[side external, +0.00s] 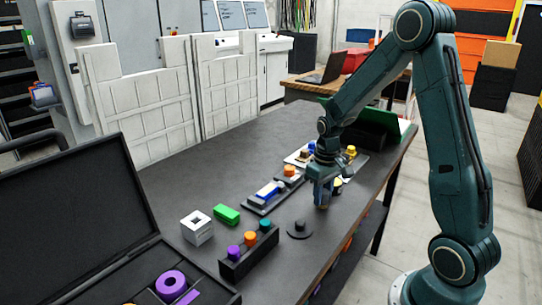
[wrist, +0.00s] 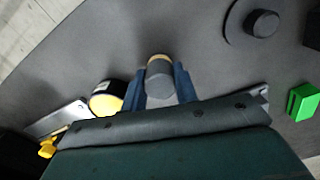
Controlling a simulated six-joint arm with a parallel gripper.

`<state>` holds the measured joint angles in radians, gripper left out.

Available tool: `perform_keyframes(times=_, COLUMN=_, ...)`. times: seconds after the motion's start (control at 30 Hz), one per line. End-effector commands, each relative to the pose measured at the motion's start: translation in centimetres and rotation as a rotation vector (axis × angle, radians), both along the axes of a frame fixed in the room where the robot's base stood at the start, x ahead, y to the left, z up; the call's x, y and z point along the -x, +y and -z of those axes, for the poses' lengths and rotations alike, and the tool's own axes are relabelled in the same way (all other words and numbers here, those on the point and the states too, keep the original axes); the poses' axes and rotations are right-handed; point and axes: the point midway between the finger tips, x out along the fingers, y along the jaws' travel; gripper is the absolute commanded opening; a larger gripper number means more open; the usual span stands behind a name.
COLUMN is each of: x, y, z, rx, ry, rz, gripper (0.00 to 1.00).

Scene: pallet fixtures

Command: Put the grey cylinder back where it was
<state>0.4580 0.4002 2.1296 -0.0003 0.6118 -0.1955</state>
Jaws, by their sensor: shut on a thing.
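My gripper (side external: 322,200) is low over the dark table near its right edge, shut on the grey cylinder. In the wrist view the grey cylinder (wrist: 160,82) sits between the two blue-grey fingers, with a tan band at its far edge. In the side view the fingers mostly hide it, and I cannot tell if it touches the table. A round yellow and black piece (wrist: 107,98) is close beside the left finger in the wrist view.
A dark disc with a peg (side external: 300,230) and a black rack (side external: 249,256) with purple, orange and teal pieces stand in front. A green block (side external: 226,215), a white holed cube (side external: 197,228) and a dark tray (side external: 262,208) lie left. An open black case (side external: 75,225) fills the lower left.

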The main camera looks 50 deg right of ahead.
Motion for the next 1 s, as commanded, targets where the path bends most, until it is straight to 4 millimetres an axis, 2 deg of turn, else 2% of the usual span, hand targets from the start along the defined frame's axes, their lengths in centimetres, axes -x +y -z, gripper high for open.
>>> perform_keyframes(times=0.2, x=0.0, y=0.0, z=0.3, rx=0.000, ry=0.000, rz=0.000, gripper=0.08)
perform_keyframes(times=0.23, x=0.0, y=0.0, z=0.3, rx=0.000, ry=0.000, rz=0.000, gripper=0.35)
perform_keyframes(times=0.3, x=0.0, y=0.0, z=0.3, rx=0.000, ry=0.000, rz=0.000, gripper=0.49)
perform_keyframes(times=0.33, x=0.0, y=0.0, z=0.3, rx=0.000, ry=0.000, rz=0.000, gripper=0.51)
perform_keyframes(times=0.77, x=0.0, y=0.0, z=-0.2, rx=0.001, ry=-0.002, rz=0.000, gripper=0.51)
perform_keyframes(times=1.0, x=-0.1, y=-0.1, z=-2.2, rx=0.002, ry=-0.005, rz=0.000, gripper=0.51)
